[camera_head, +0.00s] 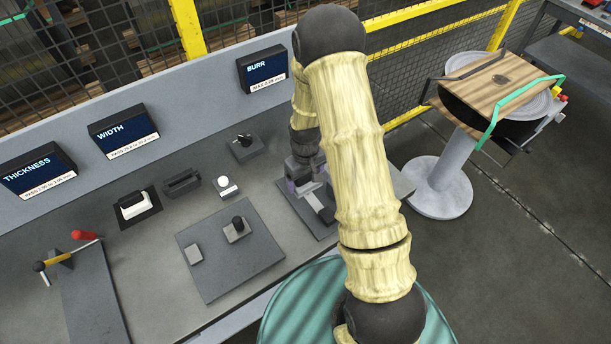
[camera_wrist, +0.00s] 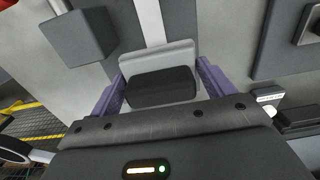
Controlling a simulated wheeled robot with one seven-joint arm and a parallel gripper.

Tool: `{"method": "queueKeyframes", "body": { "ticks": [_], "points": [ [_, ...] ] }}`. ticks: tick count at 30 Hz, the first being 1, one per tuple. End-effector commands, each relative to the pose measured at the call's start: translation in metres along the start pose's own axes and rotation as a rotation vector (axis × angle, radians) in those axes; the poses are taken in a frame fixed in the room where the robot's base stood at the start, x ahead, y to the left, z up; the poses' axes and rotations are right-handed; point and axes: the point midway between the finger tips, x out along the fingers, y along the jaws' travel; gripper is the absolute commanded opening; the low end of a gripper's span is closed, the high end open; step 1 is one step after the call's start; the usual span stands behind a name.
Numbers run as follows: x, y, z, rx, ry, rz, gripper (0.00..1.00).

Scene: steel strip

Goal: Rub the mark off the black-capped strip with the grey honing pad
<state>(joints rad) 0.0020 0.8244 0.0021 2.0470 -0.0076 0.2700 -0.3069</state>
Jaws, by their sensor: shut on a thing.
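My gripper (camera_wrist: 161,80) shows two purple fingers in the wrist view, shut on the grey honing pad (camera_wrist: 158,56), which has a black grip between the fingers. A pale narrow strip (camera_wrist: 150,22) runs out from beyond the pad, in line with it. The pad appears to be over the strip; I cannot tell whether they touch. In the head view my gripper (camera_head: 307,186) is low over a dark plate at the bench's right end, partly hidden by my arm. A strip end with a dark tip (camera_head: 326,213) shows there. The mark is not visible.
A grey block (camera_wrist: 78,36) stands close beside the fingers in the wrist view. A dark square mat (camera_head: 220,275) holds a small slab (camera_head: 195,253) and a knobbed block (camera_head: 236,230). Gauge displays (camera_head: 124,133) line the back. A round stand (camera_head: 440,187) is off to the right.

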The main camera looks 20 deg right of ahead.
Motion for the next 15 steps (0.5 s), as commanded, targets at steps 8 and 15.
{"method": "queueKeyframes", "body": {
  "ticks": [8,15],
  "points": [
    [0.020,0.000,0.000,0.000,0.000,0.000,0.57],
    [0.021,0.000,0.000,0.000,0.000,0.000,0.57]
  ]
}}
